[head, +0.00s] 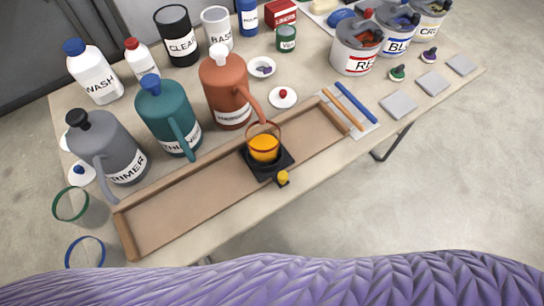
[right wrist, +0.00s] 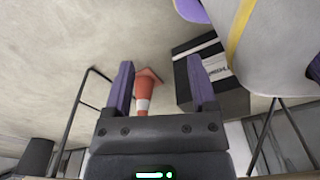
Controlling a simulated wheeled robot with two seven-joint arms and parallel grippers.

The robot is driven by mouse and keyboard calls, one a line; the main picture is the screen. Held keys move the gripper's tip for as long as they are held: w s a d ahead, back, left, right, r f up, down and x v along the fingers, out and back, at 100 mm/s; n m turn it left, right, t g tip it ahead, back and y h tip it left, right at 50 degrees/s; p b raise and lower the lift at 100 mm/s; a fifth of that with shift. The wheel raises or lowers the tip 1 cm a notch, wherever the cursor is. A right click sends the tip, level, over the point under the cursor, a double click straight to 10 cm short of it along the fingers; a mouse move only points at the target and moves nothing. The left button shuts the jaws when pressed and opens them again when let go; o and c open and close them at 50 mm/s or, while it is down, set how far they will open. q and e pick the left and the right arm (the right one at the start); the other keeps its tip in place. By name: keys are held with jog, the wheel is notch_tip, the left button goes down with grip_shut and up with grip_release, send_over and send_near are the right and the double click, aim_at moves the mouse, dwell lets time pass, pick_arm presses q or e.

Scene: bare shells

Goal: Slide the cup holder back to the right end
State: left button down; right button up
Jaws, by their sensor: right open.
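The black cup holder (head: 283,161) sits in the long tan tray (head: 190,205), right of the tray's middle and short of its right end (head: 333,117). A yellow knob (head: 283,177) sticks out at the holder's front. A clear cup with a brownish-red rim and orange contents (head: 263,148) stands upright in the holder. No gripper shows in the head view. In the right wrist view my right gripper (right wrist: 162,85) has its two purple fingers apart with nothing between them, away from the holder. My left gripper is not in view.
An orange jug (head: 228,95) stands close behind the tray; teal (head: 168,118) and grey (head: 105,150) jugs stand farther left. Two brushes (head: 350,105) lie past the tray's right end. The right wrist view shows a traffic cone (right wrist: 145,92) and a dark box (right wrist: 232,98).

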jog(key=w+a+r+m+p, duration=0.15)
jog(key=w+a+r, duration=0.25)
jog(key=w+r, duration=0.55)
pick_arm(q)
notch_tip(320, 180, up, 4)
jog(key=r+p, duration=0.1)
jog(key=p, duration=0.1)
pick_arm(e)
notch_tip(320, 180, up, 18)
jog(key=m, duration=0.3)
send_over(283, 175)
jog(key=shift+g, duration=0.3)
notch_tip(283, 175, down, 9)
jog(key=b, duration=0.4)
jog(key=shift+b, duration=0.35)
jog(key=shift+f, duration=0.55)
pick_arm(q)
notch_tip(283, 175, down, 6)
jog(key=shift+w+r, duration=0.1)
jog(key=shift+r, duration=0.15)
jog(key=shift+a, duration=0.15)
